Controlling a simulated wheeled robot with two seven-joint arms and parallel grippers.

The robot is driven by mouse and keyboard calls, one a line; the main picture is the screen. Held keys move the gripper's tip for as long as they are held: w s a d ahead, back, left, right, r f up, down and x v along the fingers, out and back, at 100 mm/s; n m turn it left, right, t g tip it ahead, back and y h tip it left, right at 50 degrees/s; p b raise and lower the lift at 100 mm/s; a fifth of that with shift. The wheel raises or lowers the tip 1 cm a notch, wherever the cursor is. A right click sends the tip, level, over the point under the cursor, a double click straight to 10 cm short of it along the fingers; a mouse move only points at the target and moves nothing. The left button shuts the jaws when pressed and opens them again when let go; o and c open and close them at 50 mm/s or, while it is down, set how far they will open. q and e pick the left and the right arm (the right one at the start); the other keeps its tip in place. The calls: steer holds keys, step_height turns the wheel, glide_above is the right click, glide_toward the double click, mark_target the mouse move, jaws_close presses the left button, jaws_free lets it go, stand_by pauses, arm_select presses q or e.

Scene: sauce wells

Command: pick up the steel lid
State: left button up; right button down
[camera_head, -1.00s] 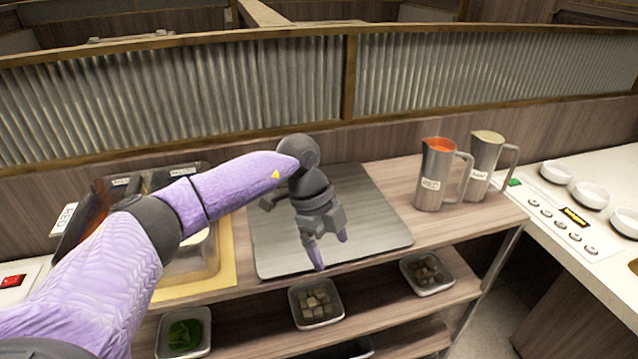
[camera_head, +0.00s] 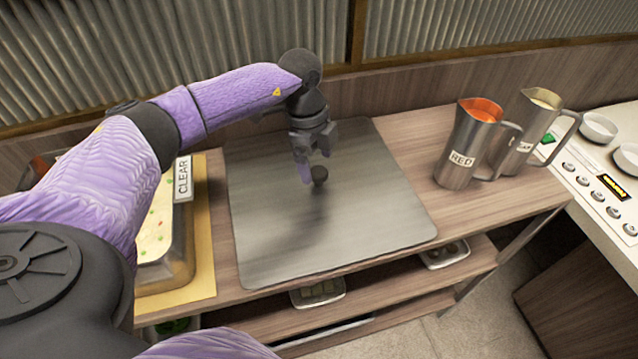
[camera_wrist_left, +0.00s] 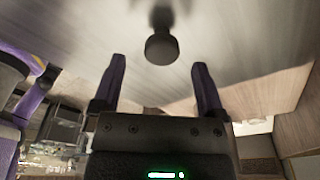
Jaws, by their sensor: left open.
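The steel lid (camera_head: 365,215) is a flat grey square plate lying on the wooden counter. A dark round knob (camera_head: 319,175) stands on it. My left gripper (camera_head: 318,165) is open and empty, low over the lid beside the knob, its fingers pointing down. In the left wrist view the knob (camera_wrist_left: 161,48) shows just ahead of the two purple fingertips, in line with the gap between them (camera_wrist_left: 159,75). It appears apart from both fingers. My right gripper is not in view.
A steel jug with red sauce (camera_head: 470,145) and a jug with pale sauce (camera_head: 530,125) stand right of the lid. A tray labelled CLEAR (camera_head: 183,240) sits at the left. Shelves with small trays (camera_head: 318,292) lie below. A corrugated wall (camera_head: 200,60) runs behind.

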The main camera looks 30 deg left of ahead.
mark_target(318, 171)
arm_select(q)
steer(key=f, duration=0.2)
steer(key=f+b, duration=0.1)
steer(key=f, duration=0.1)
steer(key=shift+w+d, duration=0.1)
steer(key=shift+d, duration=0.1)
steer(key=shift+r, duration=0.1)
steer(key=shift+c, duration=0.6)
jaws_close()
step_height(318, 171, up, 8)
steer(key=p, duration=0.2)
steer(key=shift+d+f+p, duration=0.15)
steer(key=shift+f+p, duration=0.05)
steer(key=shift+p, duration=0.2)
steer(key=s+d+p, duration=0.2)
steer(key=s+d, duration=1.1)
steer(key=d, duration=0.2)
steer(key=shift+f, duration=0.3)
